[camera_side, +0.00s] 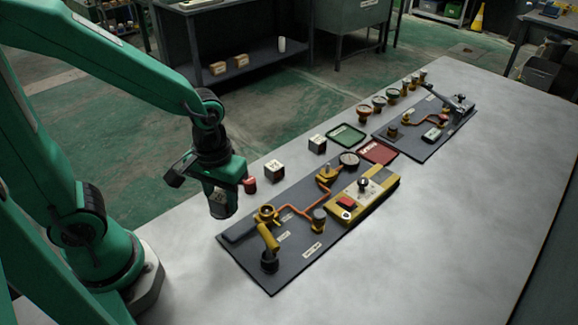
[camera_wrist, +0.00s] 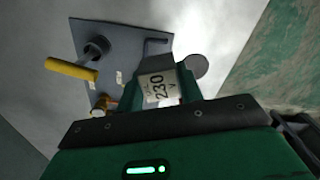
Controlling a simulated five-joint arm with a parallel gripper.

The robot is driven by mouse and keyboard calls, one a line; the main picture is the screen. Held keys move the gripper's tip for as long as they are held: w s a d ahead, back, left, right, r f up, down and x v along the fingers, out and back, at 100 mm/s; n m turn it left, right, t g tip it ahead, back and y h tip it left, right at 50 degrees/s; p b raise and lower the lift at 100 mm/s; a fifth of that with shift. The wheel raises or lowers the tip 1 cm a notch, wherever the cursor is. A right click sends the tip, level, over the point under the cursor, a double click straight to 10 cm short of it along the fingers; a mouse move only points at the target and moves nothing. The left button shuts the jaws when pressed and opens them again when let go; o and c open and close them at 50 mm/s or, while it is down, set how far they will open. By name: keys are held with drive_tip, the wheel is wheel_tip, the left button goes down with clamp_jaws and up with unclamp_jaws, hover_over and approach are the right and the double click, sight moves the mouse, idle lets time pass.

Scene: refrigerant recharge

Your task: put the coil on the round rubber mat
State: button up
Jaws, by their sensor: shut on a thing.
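The coil (camera_wrist: 158,87), a pale block marked 230 V, sits between the green jaws of my gripper (camera_wrist: 157,97) in the wrist view. My gripper is shut on it and hides its lower part. In the side view my gripper (camera_side: 222,190) hangs at the left of the near dark panel, above the table; the coil is hard to make out there. The round rubber mat (camera_wrist: 196,66) looks like the dark grey disc on the table, up and right of the coil in the wrist view and partly hidden by the gripper. I cannot clearly tell the mat in the side view.
The near dark panel (camera_side: 272,275) carries a yellow-handled valve (camera_side: 268,239), copper piping and a yellow box (camera_side: 364,193). A red cylinder (camera_side: 250,185) and two white cubes (camera_side: 274,171) stand along the table edge. Green (camera_side: 346,135) and red trays lie beyond. The table's right side is clear.

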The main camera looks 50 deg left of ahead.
drive_tip(key=w+a+f, duration=0.1)
drive_tip(key=a, duration=0.1)
drive_tip(key=w+a+f, duration=0.1)
drive_tip(key=a+f, duration=0.1)
drive_tip(key=a, duration=0.1)
drive_tip(key=w+a+f, duration=0.2)
drive_tip(key=a, duration=0.1)
drive_tip(key=shift+a+f, duration=0.2)
drive_tip(key=shift+f, duration=0.05)
drive_tip(key=shift+f, duration=2)
drive_tip(key=shift+f, duration=0.1)
drive_tip(key=o, duration=1)
drive_tip(key=shift+r, duration=6.1)
